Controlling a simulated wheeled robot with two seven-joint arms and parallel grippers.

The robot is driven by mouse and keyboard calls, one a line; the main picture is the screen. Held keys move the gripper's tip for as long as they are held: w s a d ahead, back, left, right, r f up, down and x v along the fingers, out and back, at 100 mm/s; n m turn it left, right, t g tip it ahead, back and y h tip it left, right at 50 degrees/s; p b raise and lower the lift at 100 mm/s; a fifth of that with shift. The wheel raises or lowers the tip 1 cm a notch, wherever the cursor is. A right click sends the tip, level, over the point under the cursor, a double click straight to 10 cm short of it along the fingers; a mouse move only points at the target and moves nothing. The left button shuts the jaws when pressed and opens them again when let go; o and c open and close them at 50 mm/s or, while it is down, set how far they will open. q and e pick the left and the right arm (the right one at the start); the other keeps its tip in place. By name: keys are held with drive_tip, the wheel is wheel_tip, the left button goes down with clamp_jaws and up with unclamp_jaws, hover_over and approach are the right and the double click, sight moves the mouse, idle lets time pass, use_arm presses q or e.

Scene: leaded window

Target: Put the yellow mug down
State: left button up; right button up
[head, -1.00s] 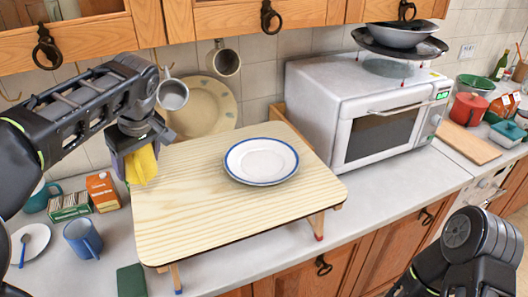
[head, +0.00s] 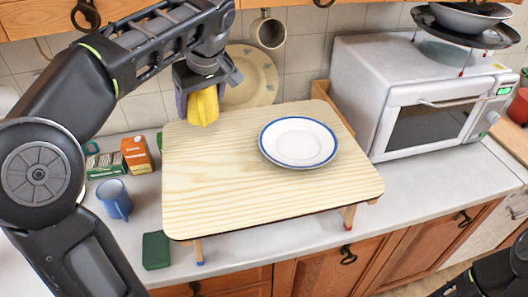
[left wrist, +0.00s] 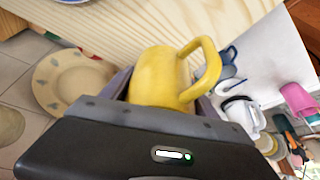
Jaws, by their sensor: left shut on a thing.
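The yellow mug (head: 204,106) is held in my left gripper (head: 199,88) above the back left part of the small wooden table (head: 230,195). The jaws are shut on it and hide part of its body. In the left wrist view the yellow mug (left wrist: 160,76) lies between the fingers, tilted, with its handle sticking out toward the upper right. The wooden tabletop shows beyond it. My right gripper is not in view; only part of the right arm shows at the bottom right.
A white plate with a blue rim (head: 299,142) sits on the right half of the small table. A blue mug (head: 115,198), an orange carton (head: 137,154) and a green block (head: 156,250) stand to its left. A microwave (head: 420,100) stands to the right. The table's front left is clear.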

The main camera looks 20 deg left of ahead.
use_arm(q)
drive_tip(key=b, duration=0.5)
hover_over(205, 144)
drive_tip(key=d, duration=0.1)
drive_tip(key=f, duration=0.3)
drive_tip(key=s+f, duration=0.1)
drive_tip(key=f, duration=0.1)
drive_tip(key=shift+d+f, duration=0.15)
drive_tip(key=shift+f, duration=0.05)
drive_tip(key=shift+f+p, duration=0.15)
drive_tip(key=shift+p, duration=0.2)
wheel_tip(205, 144, down, 4)
drive_tip(key=shift+f, duration=0.1)
drive_tip(key=shift+f, duration=0.1)
